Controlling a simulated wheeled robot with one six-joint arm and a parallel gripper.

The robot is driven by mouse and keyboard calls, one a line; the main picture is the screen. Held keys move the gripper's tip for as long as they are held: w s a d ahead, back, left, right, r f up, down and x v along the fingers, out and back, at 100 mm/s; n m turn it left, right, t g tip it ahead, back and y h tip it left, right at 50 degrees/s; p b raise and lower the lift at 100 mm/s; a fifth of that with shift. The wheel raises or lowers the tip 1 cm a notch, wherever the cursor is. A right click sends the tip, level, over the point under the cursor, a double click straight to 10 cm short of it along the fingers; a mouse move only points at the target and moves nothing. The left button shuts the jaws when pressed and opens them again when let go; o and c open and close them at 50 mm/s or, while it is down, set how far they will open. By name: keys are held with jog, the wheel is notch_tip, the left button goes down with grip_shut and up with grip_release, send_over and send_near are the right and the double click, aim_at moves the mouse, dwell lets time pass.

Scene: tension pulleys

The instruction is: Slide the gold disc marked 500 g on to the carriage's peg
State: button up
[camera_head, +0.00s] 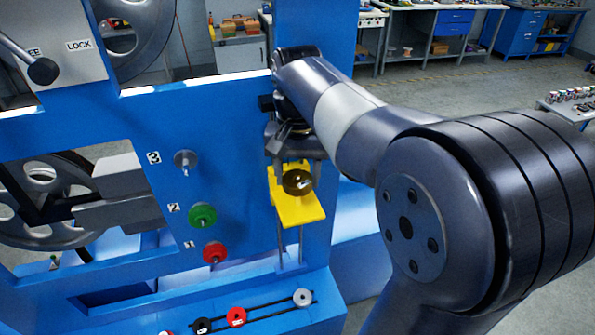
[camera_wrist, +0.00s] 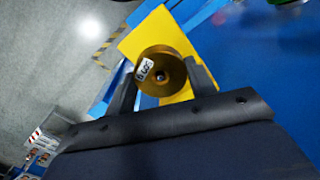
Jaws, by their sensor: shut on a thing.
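The gold disc (camera_wrist: 172,64) is between the two fingers of my gripper (camera_wrist: 161,80) in the wrist view. A small white label on its face looks like 500 g, though it is tilted and blurred. The head view shows the disc (camera_head: 298,183) dark gold, just in front of the yellow carriage (camera_head: 302,212) on the blue frame. My gripper (camera_head: 297,172) is shut on the disc. The carriage also shows behind the disc in the wrist view (camera_wrist: 150,36).
Left of the carriage, the blue panel (camera_head: 240,150) bears a grey knob (camera_head: 185,160), a green knob (camera_head: 203,216) and a red knob (camera_head: 215,252), numbered 3, 2 and 1. Below, a rail holds black, red (camera_head: 236,316) and grey (camera_head: 302,297) discs. My arm fills the right.

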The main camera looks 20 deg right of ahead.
aim_at(298, 203)
dwell(0.4)
jog(key=shift+f+b, duration=0.85)
jog(key=shift+f, duration=0.6)
jog(key=shift+f, duration=0.15)
dwell(0.4)
jog(key=shift+f+b, duration=0.4)
jog(key=shift+f, duration=0.45)
jog(key=shift+r, duration=0.1)
jog(key=o, duration=1.4)
jog(key=shift+o, duration=0.2)
notch_tip(298, 203, up, 11)
jog(key=shift+f, duration=0.15)
